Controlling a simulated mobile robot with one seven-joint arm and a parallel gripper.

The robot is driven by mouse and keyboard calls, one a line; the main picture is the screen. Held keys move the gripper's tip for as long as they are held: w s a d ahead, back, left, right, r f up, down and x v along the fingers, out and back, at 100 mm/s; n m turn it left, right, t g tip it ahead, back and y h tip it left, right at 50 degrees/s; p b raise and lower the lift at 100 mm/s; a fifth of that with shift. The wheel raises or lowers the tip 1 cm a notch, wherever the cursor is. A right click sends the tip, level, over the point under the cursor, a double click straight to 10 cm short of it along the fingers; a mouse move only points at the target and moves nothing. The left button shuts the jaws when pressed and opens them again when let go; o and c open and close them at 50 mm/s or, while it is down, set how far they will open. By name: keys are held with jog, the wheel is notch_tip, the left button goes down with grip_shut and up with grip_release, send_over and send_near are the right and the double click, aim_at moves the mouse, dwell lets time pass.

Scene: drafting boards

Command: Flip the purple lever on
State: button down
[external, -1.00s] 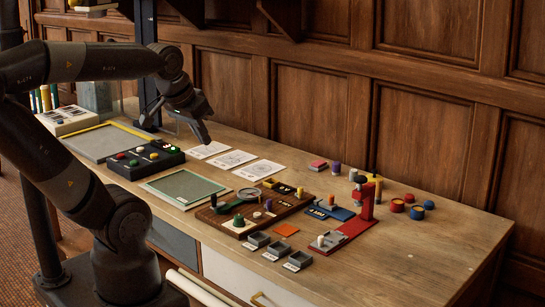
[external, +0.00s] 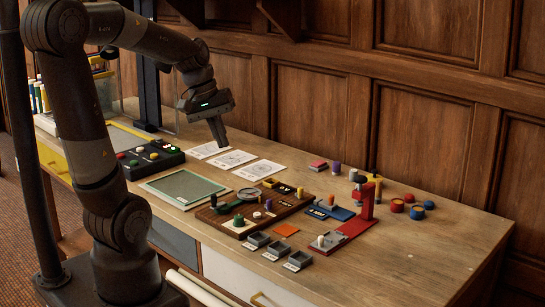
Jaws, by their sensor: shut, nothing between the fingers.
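My gripper (external: 222,142) is shut and empty. It points down above the white paper sheets, to the left of and above the dark wooden board (external: 286,211). The board carries small fittings, including a green handle-like piece (external: 239,220), a round magnifier-like ring (external: 250,194) and small knobs. A small pinkish-purple knob (external: 268,204) stands on the board, but it is too small to tell whether it is the purple lever or how it is set. A loose-looking purple cylinder (external: 336,168) stands farther back on the table.
A red stand (external: 367,202) and a blue tray (external: 330,210) are right of the board. Small grey bins (external: 273,249) line the front. A black box with coloured buttons (external: 133,166) and a green-framed panel (external: 187,187) are at left. The table's right end (external: 440,240) is clear.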

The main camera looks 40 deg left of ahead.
jog(key=w+a+f+n+h, duration=0.5)
jog(key=w+a+f+n, duration=0.8)
jog(key=a+f+n, duration=0.1)
jog(key=shift+a+f+h, duration=0.3)
jog(key=shift+f+h, duration=0.1)
jog(key=shift+f, duration=0.15)
send_near(267, 209)
jog(key=f, duration=0.3)
jog(key=shift+w+a, duration=0.1)
jog(key=shift+a, duration=0.2)
jog(key=d, duration=0.1)
jog(key=w+d, duration=0.1)
jog(key=d, duration=0.1)
jog(key=shift+d+f, duration=0.1)
jog(key=shift+f, duration=0.05)
jog(key=shift+w+d, duration=0.1)
jog(key=shift+d, duration=0.35)
